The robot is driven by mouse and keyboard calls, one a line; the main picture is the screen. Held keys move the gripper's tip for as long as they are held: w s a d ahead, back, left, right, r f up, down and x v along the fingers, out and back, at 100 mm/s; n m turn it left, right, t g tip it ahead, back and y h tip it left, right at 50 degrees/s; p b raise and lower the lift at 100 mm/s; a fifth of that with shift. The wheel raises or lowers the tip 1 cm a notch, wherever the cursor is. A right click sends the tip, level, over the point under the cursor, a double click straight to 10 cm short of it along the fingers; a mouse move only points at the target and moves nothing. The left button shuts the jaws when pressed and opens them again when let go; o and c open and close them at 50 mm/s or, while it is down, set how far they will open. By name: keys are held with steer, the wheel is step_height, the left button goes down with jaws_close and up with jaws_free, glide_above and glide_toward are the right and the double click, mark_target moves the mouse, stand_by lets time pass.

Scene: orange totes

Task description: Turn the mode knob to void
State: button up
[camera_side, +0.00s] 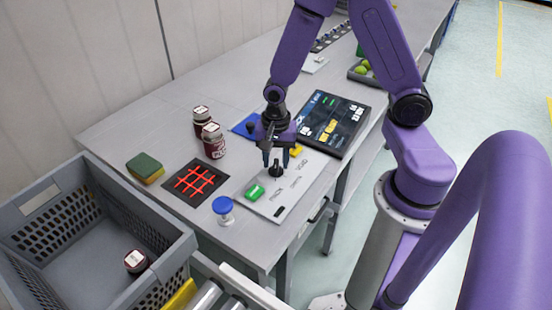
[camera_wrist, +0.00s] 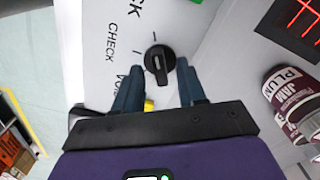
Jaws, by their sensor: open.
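The black mode knob (camera_side: 276,171) stands on a pale panel (camera_side: 290,192) at the table's front edge. In the wrist view, the knob (camera_wrist: 158,64) shows a bar-shaped grip lying roughly up and down. Beside it are printed labels; CHECK (camera_wrist: 112,43) is readable, one ending in CK is cut off, and VOID is partly hidden by a finger. I cannot tell for sure which label the knob points at. My gripper (camera_side: 279,152) is open just above the knob, fingers pointing down. In the wrist view, the fingers (camera_wrist: 160,75) stand either side of the knob, apparently not touching it.
On the panel are a green button (camera_side: 255,191) and a yellow one (camera_side: 296,150). A dark screen (camera_side: 332,122) lies behind. A blue-topped item (camera_side: 222,206), a red grid pad (camera_side: 194,182), jars (camera_side: 214,146) and a sponge (camera_side: 145,167) stand left. A grey crate (camera_side: 88,274) is front left.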

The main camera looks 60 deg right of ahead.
steer(key=shift+f, duration=0.2)
jaws_close()
